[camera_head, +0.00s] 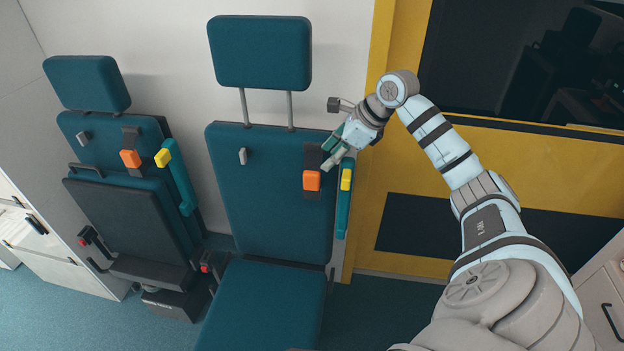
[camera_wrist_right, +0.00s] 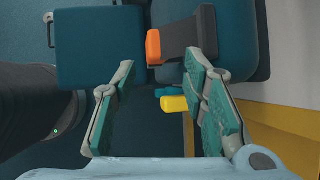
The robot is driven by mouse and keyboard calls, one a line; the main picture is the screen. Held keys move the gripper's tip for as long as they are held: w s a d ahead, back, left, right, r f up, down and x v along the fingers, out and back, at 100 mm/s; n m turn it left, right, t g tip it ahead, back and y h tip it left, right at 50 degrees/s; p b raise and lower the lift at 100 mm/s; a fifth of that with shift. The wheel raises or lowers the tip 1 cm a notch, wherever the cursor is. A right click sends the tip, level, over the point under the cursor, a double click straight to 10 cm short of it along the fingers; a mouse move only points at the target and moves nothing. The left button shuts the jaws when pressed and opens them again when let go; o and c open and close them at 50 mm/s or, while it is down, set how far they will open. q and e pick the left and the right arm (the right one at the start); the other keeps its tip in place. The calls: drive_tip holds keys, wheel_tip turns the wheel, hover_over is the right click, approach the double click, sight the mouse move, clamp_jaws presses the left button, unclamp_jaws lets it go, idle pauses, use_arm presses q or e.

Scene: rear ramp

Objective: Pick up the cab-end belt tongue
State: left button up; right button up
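My right gripper (camera_head: 334,152) is open and empty at the upper right edge of the nearer seat's backrest. An orange piece (camera_head: 311,181) on a dark strap lies just below and left of it; a yellow piece (camera_head: 346,179) sits on the teal armrest just below. In the wrist view, the orange piece (camera_wrist_right: 153,47) is beyond the open fingers (camera_wrist_right: 160,62), near their tips, and the yellow piece (camera_wrist_right: 173,104) shows between them. The left seat has its own orange piece (camera_head: 130,158) and yellow piece (camera_head: 162,157). I cannot tell which piece is the cab-end belt tongue. My left gripper is out of view.
The nearer seat (camera_head: 265,225) has a headrest (camera_head: 260,52) on two posts and a small grey tab (camera_head: 242,156). The left seat (camera_head: 120,215) is folded. A yellow wall panel (camera_head: 420,165) stands close right of the gripper. Floor is open at lower left.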

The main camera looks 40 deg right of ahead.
sight(312, 172)
drive_tip(key=x, duration=0.3)
drive_tip(key=shift+w+a+f, duration=0.1)
drive_tip(key=shift+w+f, duration=0.1)
drive_tip(key=shift+w, duration=0.1)
drive_tip(key=x, duration=0.4)
drive_tip(key=shift+w+a+f, duration=0.1)
drive_tip(key=shift+a+f, duration=0.2)
drive_tip(key=shift+a, duration=0.1)
drive_tip(key=shift+w+f, duration=0.3)
drive_tip(key=shift+f, duration=0.05)
drive_tip(key=shift+s+r, duration=0.1)
clamp_jaws()
